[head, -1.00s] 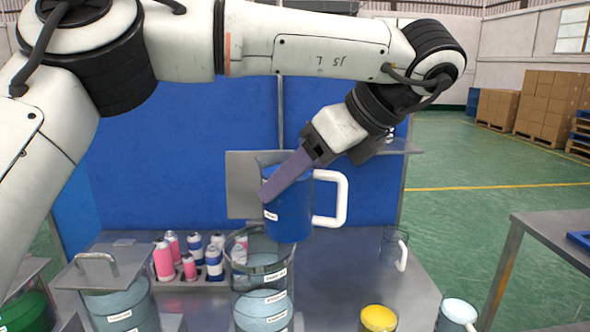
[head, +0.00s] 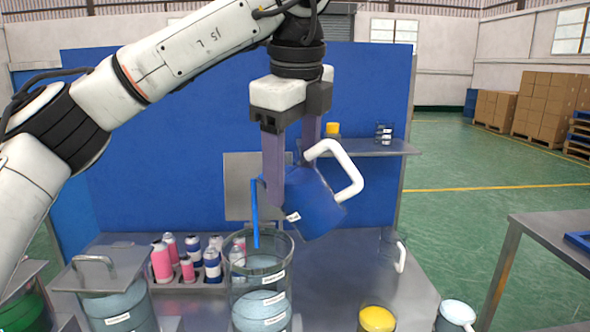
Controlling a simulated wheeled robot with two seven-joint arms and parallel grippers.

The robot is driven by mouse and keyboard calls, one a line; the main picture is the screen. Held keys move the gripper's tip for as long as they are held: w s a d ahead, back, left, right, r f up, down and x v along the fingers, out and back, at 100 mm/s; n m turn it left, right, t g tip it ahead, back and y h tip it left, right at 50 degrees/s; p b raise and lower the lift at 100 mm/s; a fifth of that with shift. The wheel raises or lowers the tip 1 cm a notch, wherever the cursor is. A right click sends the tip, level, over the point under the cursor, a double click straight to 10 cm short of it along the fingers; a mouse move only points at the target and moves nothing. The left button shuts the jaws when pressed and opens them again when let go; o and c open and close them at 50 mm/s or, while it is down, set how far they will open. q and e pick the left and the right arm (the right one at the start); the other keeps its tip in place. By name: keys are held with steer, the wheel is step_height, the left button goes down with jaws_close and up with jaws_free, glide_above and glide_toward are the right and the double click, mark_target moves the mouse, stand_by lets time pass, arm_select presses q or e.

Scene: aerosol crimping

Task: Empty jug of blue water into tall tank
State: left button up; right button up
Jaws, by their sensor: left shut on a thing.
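The jug (head: 316,207) of blue water has a white handle on its upper right. It is tipped to the left above the tall tank. My left gripper (head: 284,192) comes down from above and is shut on the jug's body; one finger shows in front and the other is partly hidden. A blue stream (head: 255,215) falls from the jug's lip into the open mouth of the tall tank (head: 238,290). The tank is clear, stands upright and bears several white labels. My right gripper is not in view.
A lidded tank (head: 120,307) stands left of the tall tank. Behind is a rack with pink and blue bottles (head: 162,262). A clear empty jug (head: 393,250), a yellow-filled container (head: 377,318) and a pale-filled container (head: 457,313) stand to the right. A shelf (head: 370,148) is behind.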

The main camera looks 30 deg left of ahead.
arm_select(q)
steer(key=shift+a+f+h, duration=0.15)
steer(key=shift+f+h, duration=0.55)
steer(key=shift+h, duration=0.1)
steer(key=shift+s+a+f+t+h+b, duration=0.1)
steer(key=shift+a+f+t+h+b, duration=0.15)
steer(key=shift+f+h+b, duration=0.2)
steer(key=shift+a+f+n+t+h+b, duration=0.3)
steer(key=shift+f+h+b, duration=0.15)
steer(key=shift+h+b, duration=0.85)
steer(key=shift+s+a+f+h+b, duration=0.15)
steer(key=shift+a+f+h+b, duration=0.6)
steer(key=shift+b, duration=1)
steer(key=shift+s+a+t+h+b, duration=0.1)
steer(key=shift+a+t+h+b, duration=0.2)
steer(key=shift+h+b, duration=0.65)
steer(key=shift+s+a+n+t+h+b, duration=0.1)
steer(key=shift+a+n+t+h+b, duration=0.15)
steer(key=shift+a+h+b, duration=0.5)
steer(key=shift+s+a+n+t+h+b, duration=0.15)
steer(key=shift+a+t+h+b, duration=0.2)
steer(key=shift+h+b, duration=0.7)
steer(key=shift+s+a+n+t+h+b, duration=0.1)
steer(key=shift+a+n+t+h+b, duration=0.15)
steer(key=shift+a+h+b, duration=0.6)
